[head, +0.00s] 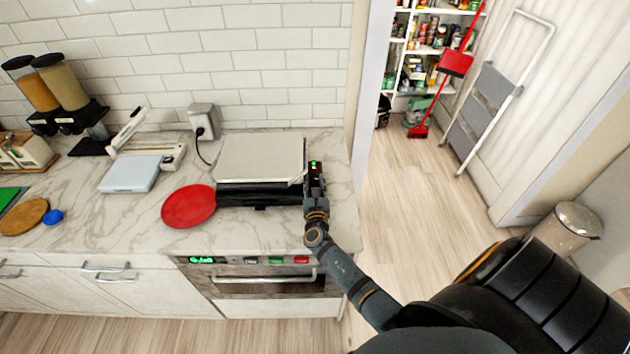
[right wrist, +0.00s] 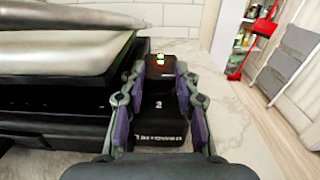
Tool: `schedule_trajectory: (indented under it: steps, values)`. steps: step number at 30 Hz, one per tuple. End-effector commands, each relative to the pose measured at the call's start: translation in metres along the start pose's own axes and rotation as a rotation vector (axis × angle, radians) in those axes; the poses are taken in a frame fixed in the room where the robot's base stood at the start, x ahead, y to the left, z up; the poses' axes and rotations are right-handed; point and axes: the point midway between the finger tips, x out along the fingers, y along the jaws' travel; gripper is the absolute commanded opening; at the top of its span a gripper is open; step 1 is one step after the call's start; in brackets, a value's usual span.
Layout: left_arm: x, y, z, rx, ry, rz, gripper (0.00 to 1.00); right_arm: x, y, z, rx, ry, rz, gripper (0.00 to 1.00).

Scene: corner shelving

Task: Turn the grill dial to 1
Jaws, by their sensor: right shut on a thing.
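The grill (head: 260,158) stands on the marble counter with its pale lid down and its black base facing front. In the right wrist view the grill (right wrist: 60,55) fills the left side. My right gripper (head: 315,178) is at the grill's right side, pointing toward the back wall. My left gripper is not in view.
A red plate (head: 188,206) lies left of the grill. A pale blue scale (head: 130,174) and a wall socket (head: 203,121) with a cord are behind it. An oven (head: 258,283) is below the counter. The counter ends just right of my gripper; open floor (head: 410,190) lies beyond.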

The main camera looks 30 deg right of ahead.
Motion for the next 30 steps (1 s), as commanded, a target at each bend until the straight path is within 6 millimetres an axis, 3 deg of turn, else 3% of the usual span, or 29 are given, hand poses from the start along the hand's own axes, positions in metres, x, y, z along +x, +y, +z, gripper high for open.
schedule_trajectory:
  steps: [14, 15, 19, 20, 30]
  values:
    - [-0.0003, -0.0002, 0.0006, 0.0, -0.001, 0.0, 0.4, 0.0001, 0.0002, 0.0, 0.0, 0.0, -0.018, 0.0]
    - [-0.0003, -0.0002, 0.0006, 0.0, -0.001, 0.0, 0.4, 0.0001, 0.0002, 0.0001, 0.0, 0.0, -0.018, 0.34]
    - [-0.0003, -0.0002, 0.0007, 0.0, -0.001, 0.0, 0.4, 0.0001, 0.0002, 0.0001, 0.0, 0.0, -0.017, 0.51]
    - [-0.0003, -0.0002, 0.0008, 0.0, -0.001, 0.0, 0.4, 0.0001, 0.0002, 0.0001, 0.0, -0.001, -0.017, 0.55]
    - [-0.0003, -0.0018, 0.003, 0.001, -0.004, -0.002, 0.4, -0.004, 0.0002, -0.0009, 0.0, 0.001, -0.017, 0.55]
